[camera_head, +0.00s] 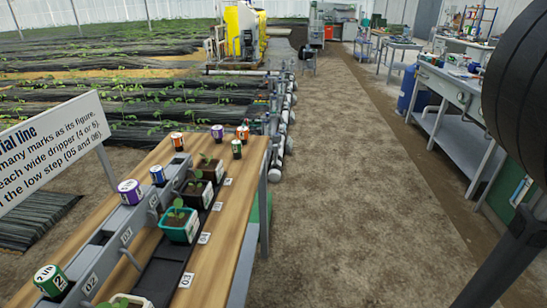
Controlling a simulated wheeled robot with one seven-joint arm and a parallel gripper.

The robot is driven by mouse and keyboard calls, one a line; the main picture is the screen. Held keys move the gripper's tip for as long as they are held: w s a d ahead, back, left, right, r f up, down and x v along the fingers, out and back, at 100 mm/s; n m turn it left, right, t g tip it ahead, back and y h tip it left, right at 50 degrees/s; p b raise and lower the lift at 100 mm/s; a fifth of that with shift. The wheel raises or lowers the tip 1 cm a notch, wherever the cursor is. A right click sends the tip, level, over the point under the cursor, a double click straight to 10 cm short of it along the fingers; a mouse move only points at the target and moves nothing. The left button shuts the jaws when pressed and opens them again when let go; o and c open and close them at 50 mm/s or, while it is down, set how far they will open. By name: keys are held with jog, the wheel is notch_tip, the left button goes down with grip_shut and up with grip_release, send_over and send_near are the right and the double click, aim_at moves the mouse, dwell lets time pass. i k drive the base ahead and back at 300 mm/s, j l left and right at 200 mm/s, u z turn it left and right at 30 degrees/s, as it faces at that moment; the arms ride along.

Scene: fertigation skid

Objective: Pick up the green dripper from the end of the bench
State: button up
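A small dark green dripper (237,149) stands upright near the far right end of the wooden bench (226,215). It is close to an orange-topped dripper (242,132) just behind it. Another green dripper (50,280), with a white label, sits at the near left on the grey rail (112,243) along the bench. My gripper is not in view, so I cannot see whether it is open or holds anything.
Purple (130,192) and blue (157,175) drippers sit along the rail. Potted seedlings (180,224) stand on a dark strip beside it. A white sign (50,148) stands left. The dirt aisle (345,190) right of the bench is clear; a grey workbench (450,85) lines the right.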

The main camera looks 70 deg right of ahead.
aim_at(236, 145)
jog(key=k+l+z, duration=0.1)
jog(key=z, duration=1.05)
